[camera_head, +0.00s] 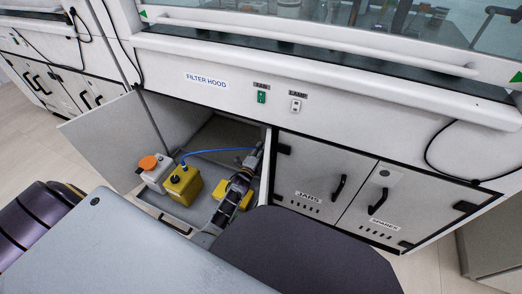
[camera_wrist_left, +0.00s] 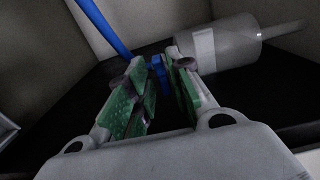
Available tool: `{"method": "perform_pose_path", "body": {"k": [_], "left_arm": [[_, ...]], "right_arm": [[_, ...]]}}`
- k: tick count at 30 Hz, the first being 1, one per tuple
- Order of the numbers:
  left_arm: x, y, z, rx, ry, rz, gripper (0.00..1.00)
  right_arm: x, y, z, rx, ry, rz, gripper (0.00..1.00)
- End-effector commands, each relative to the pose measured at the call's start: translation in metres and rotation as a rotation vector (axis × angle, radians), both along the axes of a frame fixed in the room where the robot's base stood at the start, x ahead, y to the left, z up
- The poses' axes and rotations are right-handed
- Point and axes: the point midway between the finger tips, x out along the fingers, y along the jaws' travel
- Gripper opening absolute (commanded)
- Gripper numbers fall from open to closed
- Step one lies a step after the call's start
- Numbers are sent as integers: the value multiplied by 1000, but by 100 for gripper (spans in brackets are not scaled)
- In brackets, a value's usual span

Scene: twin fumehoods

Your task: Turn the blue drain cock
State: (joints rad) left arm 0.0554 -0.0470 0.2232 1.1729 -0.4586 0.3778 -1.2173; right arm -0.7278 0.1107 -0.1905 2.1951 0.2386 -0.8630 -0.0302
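The blue drain cock (camera_wrist_left: 159,68) shows small in the left wrist view, between and just beyond the two green-padded fingertips. My left gripper (camera_wrist_left: 161,80) has its fingers apart on either side of it; I see no clear contact. In the head view my left gripper (camera_head: 256,157) reaches into the open cabinet under the filter hood, near its right wall, and the cock is not distinguishable there. A blue hose (camera_head: 222,151) runs from a yellow can (camera_head: 183,184) toward the gripper; it also shows in the left wrist view (camera_wrist_left: 103,27). My right gripper is not in view.
A grey can with an orange cap (camera_head: 155,172) stands left of the yellow can. A yellow object (camera_head: 245,198) is partly hidden by my arm. A pale cylinder (camera_wrist_left: 222,46) lies right of the fingertips. The open door (camera_head: 108,140) bounds the left; closed doors (camera_head: 322,180) stand right.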

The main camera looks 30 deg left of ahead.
Motion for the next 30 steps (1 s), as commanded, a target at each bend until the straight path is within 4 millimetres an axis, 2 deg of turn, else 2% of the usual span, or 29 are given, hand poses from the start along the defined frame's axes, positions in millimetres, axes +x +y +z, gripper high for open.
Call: {"method": "perform_pose_path", "body": {"k": [17, 30], "left_arm": [[-4, 1, 1, -2, -3, 1, 30], [-37, -1, 0, -1, -1, 1, 30]], "right_arm": [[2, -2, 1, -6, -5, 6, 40], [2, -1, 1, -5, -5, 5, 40]]}}
